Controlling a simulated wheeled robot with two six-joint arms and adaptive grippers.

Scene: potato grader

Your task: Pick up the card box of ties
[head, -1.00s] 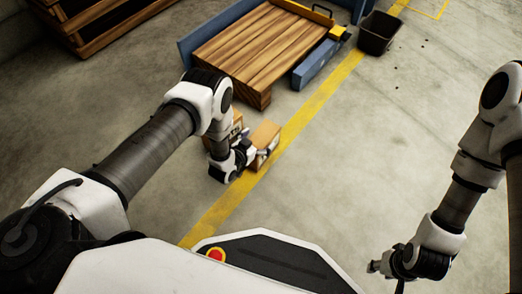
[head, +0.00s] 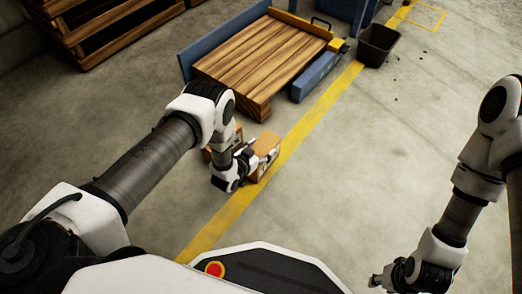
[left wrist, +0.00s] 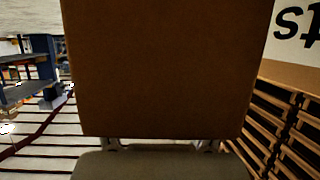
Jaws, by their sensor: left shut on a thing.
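A brown card box (head: 266,147) is at the yellow floor line, in front of the wooden pallet. In the left wrist view its plain brown face (left wrist: 165,70) fills the middle. My left gripper (head: 255,161) is shut on this box from the near side; the contact is partly hidden in the head view. Whether the box's underside clears the floor I cannot tell for sure. My right gripper (head: 377,280) is low at the right, away from the boxes, too small to read its opening.
A second card box (head: 210,153) stands just left, mostly hidden behind my left arm. A wooden pallet (head: 255,65) with blue sides is behind. A dark bin (head: 378,45) stands at back right. Stacked wooden racks (head: 100,25) are at back left.

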